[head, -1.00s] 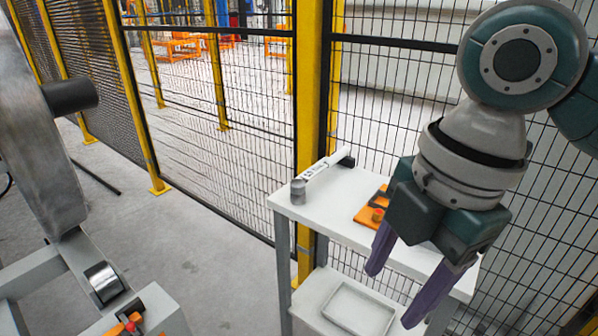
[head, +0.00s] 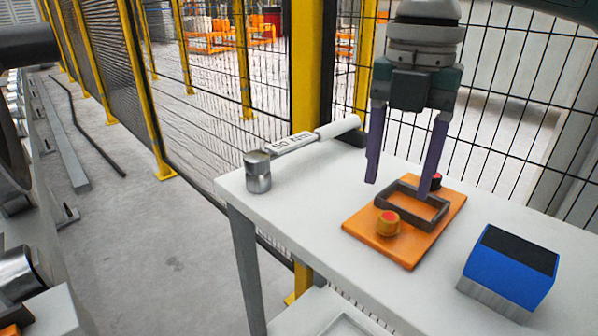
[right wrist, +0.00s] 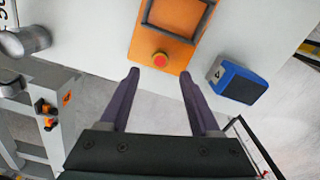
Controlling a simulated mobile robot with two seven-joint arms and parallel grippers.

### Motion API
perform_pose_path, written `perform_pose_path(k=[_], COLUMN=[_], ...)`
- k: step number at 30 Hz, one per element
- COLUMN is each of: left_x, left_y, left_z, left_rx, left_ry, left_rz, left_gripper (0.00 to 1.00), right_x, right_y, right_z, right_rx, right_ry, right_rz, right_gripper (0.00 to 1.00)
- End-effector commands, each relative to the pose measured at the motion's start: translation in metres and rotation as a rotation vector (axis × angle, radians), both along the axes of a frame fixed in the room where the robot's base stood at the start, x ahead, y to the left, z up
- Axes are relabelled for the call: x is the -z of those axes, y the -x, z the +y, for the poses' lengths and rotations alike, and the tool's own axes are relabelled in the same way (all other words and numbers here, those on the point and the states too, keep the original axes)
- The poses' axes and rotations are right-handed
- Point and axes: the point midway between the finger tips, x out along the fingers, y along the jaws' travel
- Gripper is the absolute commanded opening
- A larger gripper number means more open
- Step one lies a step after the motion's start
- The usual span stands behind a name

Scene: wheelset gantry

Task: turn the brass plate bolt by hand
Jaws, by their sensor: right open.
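The brass bolt (head: 388,225) has a red-marked top and stands at the near left part of an orange plate (head: 364,227) on the white table. In the right wrist view the brass bolt (right wrist: 160,61) shows just ahead of my fingertips, between their lines. My right gripper (head: 400,186) is open and empty, its two purple fingers pointing down over the far part of the plate. It also shows in the right wrist view (right wrist: 158,77). I cannot tell the exact height of the fingertips above the plate. My left gripper is not in view.
A dark rectangular frame (head: 421,222) and a black, red-topped piece (head: 436,180) are on the plate. A blue block (head: 509,269) stands right of it. A torque wrench (head: 320,137) with a metal socket (head: 257,172) lies at the table's back left. Mesh fencing stands behind.

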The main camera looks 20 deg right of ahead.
Motion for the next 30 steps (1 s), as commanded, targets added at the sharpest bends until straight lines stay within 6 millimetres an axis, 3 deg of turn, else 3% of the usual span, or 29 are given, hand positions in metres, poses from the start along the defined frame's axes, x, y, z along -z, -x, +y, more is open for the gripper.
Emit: perform_pose_path(k=[3, 9, 20, 30], left_x=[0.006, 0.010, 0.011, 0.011], left_y=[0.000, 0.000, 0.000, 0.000], left_z=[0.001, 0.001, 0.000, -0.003], left_rx=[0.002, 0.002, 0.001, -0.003], left_ry=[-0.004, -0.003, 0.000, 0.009], left_rz=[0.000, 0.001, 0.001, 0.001], left_gripper=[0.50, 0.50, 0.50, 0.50], right_x=[0.026, 0.052, 0.058, 0.058], right_y=[0.001, 0.000, 0.000, 0.000], right_z=[0.000, 0.000, 0.000, 0.000], right_rx=[0.001, 0.001, 0.000, 0.001], right_ry=[0.001, 0.001, 0.001, 0.002], right_rz=[0.003, 0.001, -0.002, -0.001], right_gripper=[0.64, 0.64, 0.64, 0.26])
